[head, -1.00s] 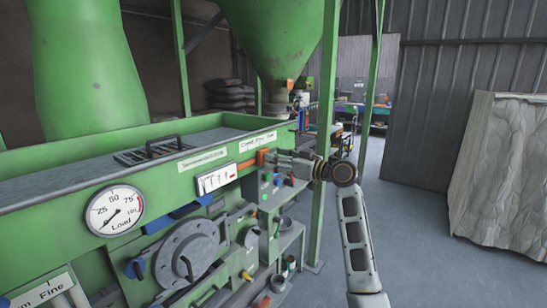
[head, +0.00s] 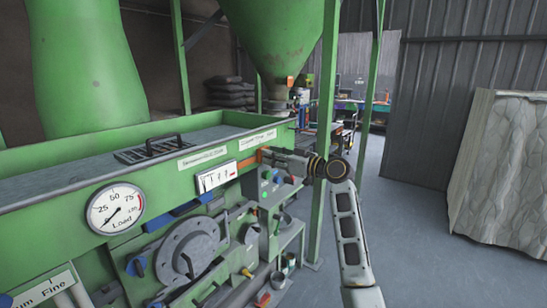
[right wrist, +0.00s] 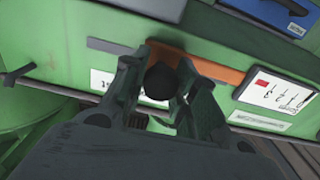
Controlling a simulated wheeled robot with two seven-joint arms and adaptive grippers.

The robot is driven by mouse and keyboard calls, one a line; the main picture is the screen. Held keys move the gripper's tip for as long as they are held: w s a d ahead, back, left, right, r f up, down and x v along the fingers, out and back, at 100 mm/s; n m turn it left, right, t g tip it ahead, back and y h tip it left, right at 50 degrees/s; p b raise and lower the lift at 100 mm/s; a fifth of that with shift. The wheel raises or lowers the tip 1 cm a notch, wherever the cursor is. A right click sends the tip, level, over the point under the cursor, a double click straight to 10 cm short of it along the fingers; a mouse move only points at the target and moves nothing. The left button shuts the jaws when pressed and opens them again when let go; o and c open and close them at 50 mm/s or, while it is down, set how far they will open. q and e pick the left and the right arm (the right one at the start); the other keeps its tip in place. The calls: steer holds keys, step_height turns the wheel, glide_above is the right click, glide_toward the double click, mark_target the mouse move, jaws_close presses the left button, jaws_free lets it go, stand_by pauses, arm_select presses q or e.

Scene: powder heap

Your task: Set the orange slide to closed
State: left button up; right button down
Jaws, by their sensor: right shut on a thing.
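The orange slide (head: 250,161) is a flat bar on the front of the green machine, just right of a white scale plate (head: 216,177). It also shows in the right wrist view (right wrist: 215,69), running behind my fingers toward the scale plate (right wrist: 270,98). My right gripper (head: 268,155) is at the slide's right end. In the right wrist view my right gripper (right wrist: 160,85) is shut on a round dark knob (right wrist: 161,82) in front of the slide. The fingers hide part of the slide. My left gripper is in no view.
A round load gauge (head: 116,209) sits left on the machine front. A round flange (head: 188,251) and blue handles stick out below. A green post (head: 323,130) stands beside my right arm. The floor to the right is clear up to a large pale block (head: 503,175).

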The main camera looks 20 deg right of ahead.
steer(key=shift+s+a, duration=0.1)
steer(key=shift+s+a+f, duration=0.1)
steer(key=shift+s+a, duration=0.9)
steer(key=shift+a, duration=0.3)
steer(key=shift+s+a, duration=0.95)
steer(key=shift+a, duration=0.35)
steer(key=c, duration=1.4)
jaws_free()
steer(key=shift+c, duration=0.2)
steer(key=o, duration=0.3)
steer(key=shift+s+a, duration=0.1)
steer(key=shift+s, duration=0.05)
steer(key=shift+d, duration=0.2)
steer(key=shift+v, duration=5.9)
